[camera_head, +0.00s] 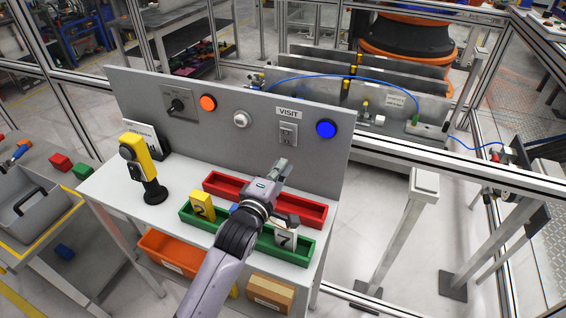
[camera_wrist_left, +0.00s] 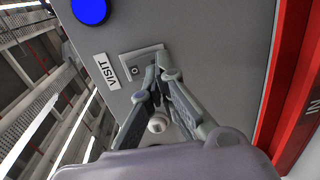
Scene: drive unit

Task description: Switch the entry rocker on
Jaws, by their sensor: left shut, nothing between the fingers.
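A small grey rocker switch plate (camera_head: 288,133) is on the upright grey panel, under a label reading VISIT (camera_head: 289,113). I see no label reading entry. In the left wrist view the plate (camera_wrist_left: 134,70) shows a 0 mark, and its other part is hidden by my fingers. My left gripper (camera_head: 279,170) is shut and empty, with its fingertips pointing at the panel. In the wrist view its tips (camera_wrist_left: 160,72) overlap the plate's edge; I cannot tell whether they touch it. My right gripper is not in view.
A blue button (camera_head: 326,129) is right of the rocker; a white one (camera_head: 241,119), an orange one (camera_head: 208,103) and a black rotary switch (camera_head: 176,104) are left. A red tray (camera_head: 222,184) and a green tray (camera_head: 303,248) lie below. A yellow-black device (camera_head: 139,150) stands at left.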

